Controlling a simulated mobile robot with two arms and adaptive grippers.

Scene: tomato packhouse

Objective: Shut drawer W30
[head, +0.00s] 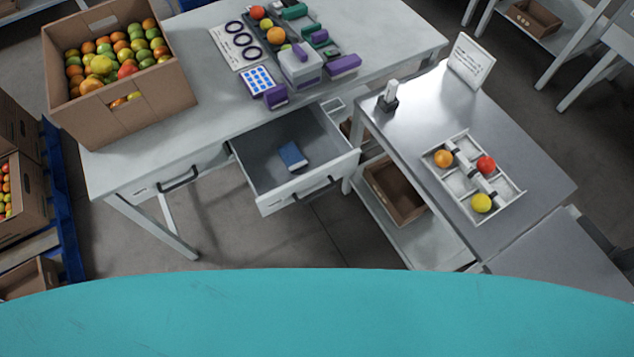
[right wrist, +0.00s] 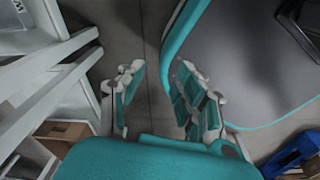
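A grey-white drawer (head: 268,207) under the white table is pulled well out, with a dark bar handle on its front. A blue and white item (head: 292,155) lies inside it. Its label is too small to read, so I cannot confirm it is W30. Another drawer (head: 146,192) to its left looks shut. My right gripper (right wrist: 160,88) is open and empty in the right wrist view, above the floor. White furniture parts (right wrist: 50,75) lie to its left, apart from the fingers. Neither gripper shows in the head view.
A cardboard box of tomatoes (head: 130,112) stands on the table, with a purple and grey device (head: 300,66) near the drawer. A metal side table (head: 400,130) with a divided tray (head: 508,198) stands close at the drawer's right. Floor in front of the drawer is clear.

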